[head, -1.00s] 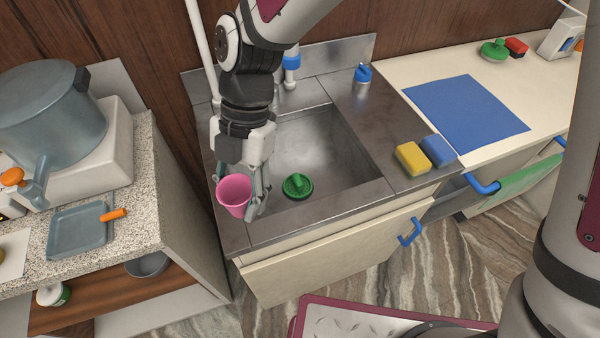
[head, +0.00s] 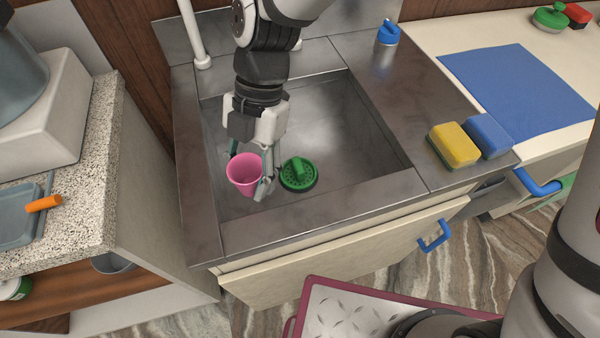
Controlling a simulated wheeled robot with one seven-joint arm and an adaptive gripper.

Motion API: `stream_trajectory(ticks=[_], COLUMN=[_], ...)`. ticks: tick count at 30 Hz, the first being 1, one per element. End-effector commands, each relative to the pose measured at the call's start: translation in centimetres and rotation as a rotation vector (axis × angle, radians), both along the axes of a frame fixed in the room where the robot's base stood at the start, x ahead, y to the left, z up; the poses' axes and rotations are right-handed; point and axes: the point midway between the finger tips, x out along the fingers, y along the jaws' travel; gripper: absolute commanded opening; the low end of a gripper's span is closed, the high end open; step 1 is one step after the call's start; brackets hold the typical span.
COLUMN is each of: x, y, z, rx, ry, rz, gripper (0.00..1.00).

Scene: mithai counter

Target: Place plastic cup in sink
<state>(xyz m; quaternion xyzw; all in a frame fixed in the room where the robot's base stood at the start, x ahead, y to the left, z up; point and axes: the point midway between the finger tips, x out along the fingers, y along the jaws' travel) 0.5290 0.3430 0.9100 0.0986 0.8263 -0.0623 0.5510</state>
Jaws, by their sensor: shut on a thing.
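The pink plastic cup (head: 243,172) is held between the fingers of my gripper (head: 252,170), with its open mouth facing up toward the camera. The sink (head: 345,125) is a steel basin set in a steel counter. The cup and gripper appear over the front left part of the basin. I cannot tell whether the cup touches the basin floor. My gripper is shut on the cup, with one finger at its right side and the other partly hidden behind it.
A green strainer plug (head: 298,173) lies in the basin just right of the cup. A yellow sponge (head: 453,145) and a blue sponge (head: 488,135) sit on the right counter. A blue-topped bottle (head: 387,40) stands behind. A blue mat (head: 516,93) lies farther right.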

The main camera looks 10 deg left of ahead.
Motion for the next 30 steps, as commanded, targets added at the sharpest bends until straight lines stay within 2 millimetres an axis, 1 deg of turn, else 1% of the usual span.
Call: stream_trajectory(ticks=[1, 6, 9, 14, 16, 24, 30], x=[0.7, 1.5, 1.8, 2.0, 2.0, 2.0, 2.0], y=[0.0, 0.0, 0.0, 0.0, 0.0, 0.0, 0.0], z=[-1.6, -3.9, -4.7, -5.4, -6.0, -10.6, -12.0], rx=[0.000, 0.000, 0.000, 0.000, -0.001, -0.002, 0.000], ry=[0.000, 0.000, 0.000, 0.000, 0.001, 0.002, 0.001], rz=[0.000, 0.000, 0.000, 0.001, 0.000, 0.002, 0.001], gripper=[0.18, 0.18, 0.18, 0.18, 0.18, 0.18, 0.18])
